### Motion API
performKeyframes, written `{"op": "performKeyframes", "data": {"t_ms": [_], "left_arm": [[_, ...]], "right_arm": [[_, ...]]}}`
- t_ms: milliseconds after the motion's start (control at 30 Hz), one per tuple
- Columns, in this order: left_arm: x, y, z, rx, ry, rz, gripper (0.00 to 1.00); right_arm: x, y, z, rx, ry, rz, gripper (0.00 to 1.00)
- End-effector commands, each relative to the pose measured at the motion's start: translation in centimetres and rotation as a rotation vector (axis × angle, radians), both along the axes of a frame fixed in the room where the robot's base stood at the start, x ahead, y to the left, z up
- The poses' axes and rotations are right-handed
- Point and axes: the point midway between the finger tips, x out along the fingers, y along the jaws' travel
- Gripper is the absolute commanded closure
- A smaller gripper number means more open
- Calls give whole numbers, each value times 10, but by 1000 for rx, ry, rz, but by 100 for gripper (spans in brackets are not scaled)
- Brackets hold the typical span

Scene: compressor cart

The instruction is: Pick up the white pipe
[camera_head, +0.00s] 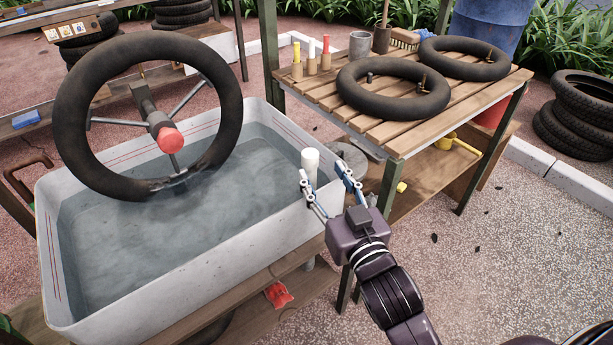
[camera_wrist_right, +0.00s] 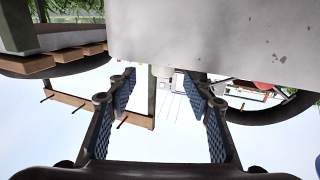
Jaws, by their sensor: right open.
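The white pipe (camera_head: 310,160) stands upright at the right end of the water tub, a short light cylinder with a rounded top. My right gripper (camera_head: 322,174) is open, with its fingertips close around the pipe's sides. I cannot tell whether either finger touches it. In the right wrist view the blue-padded fingers (camera_wrist_right: 160,76) are spread apart, and a small white piece between their tips (camera_wrist_right: 162,70) looks like the pipe. The pipe's lower part is hidden in the head view. My left gripper is not in view.
The white water tub (camera_head: 52,225) stands left of the gripper, with a dark inner tube (camera_head: 75,135) on a red-hubbed holder over it. A slatted wooden table (camera_head: 455,115) with two more tubes is at right. A red object (camera_head: 278,295) sits below the tub.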

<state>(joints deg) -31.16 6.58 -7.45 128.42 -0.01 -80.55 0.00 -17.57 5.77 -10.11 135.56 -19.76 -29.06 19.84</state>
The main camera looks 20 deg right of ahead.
Motion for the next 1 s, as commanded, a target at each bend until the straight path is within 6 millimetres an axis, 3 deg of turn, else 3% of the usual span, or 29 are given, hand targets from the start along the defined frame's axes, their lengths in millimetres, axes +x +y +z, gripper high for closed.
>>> {"op": "performKeyframes", "data": {"t_ms": [267,600,933,1000], "left_arm": [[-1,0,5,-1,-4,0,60],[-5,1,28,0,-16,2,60],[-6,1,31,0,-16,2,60],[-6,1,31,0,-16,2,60]], "right_arm": [[25,2,0,0,-1,1,53],[66,8,-2,-1,-1,1,53],[72,8,-2,0,1,1,53],[72,8,-2,0,1,1,60]]}}
